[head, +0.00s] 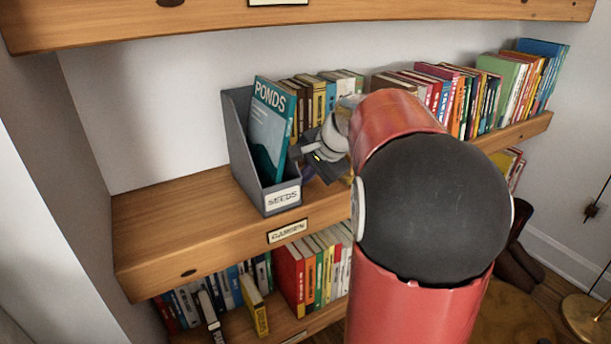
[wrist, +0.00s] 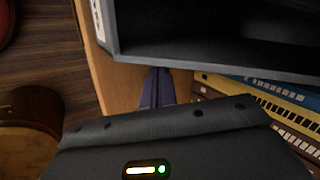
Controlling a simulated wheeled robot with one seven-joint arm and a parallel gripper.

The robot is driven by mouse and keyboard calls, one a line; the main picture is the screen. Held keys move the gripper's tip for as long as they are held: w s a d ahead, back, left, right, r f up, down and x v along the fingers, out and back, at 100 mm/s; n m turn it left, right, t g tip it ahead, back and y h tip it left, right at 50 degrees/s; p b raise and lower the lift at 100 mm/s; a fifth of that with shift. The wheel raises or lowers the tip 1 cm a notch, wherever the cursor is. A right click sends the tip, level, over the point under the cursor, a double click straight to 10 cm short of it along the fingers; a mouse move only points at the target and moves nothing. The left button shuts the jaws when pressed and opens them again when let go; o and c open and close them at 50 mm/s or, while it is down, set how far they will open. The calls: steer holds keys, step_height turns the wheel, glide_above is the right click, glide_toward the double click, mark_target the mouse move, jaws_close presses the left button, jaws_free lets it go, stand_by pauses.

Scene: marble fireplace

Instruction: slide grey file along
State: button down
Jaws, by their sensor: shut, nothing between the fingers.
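The grey file (head: 240,150) stands upright on the middle wooden shelf, with a white "SEEDS" label on its front and a teal "PONDS" book (head: 268,125) in it. My gripper (head: 304,160) is at the file's right side, partly hidden by my own arm. In the wrist view the grey file (wrist: 210,58) fills the upper right. My shut fingers (wrist: 157,85) point at its near wall, with nothing between them. I cannot tell whether they touch the wall.
A "GARDEN" plate (head: 288,231) marks the shelf's front edge. Bare shelf (head: 170,215) lies left of the file. A row of books (head: 315,92) stands behind and to the right. More books (head: 305,275) fill the shelf below. Another shelf (head: 200,22) hangs above.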

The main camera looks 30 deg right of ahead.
steer(key=shift+a, duration=0.1)
steer(key=shift+s+a+p, duration=0.2)
steer(key=shift+a+p, duration=0.1)
steer(key=shift+a, duration=5.2)
steer(key=shift+s+a+p, duration=0.1)
steer(key=shift+a+p, duration=0.4)
steer(key=shift+a, duration=2.3)
steer(key=shift+a, duration=0.15)
steer(key=shift+s+a+p, duration=0.1)
steer(key=shift+a+p, duration=0.75)
steer(key=shift+a, duration=2.75)
steer(key=shift+a, duration=0.25)
steer(key=shift+a, duration=0.5)
steer(key=shift+s+a, duration=0.1)
steer(key=shift+a, duration=2.85)
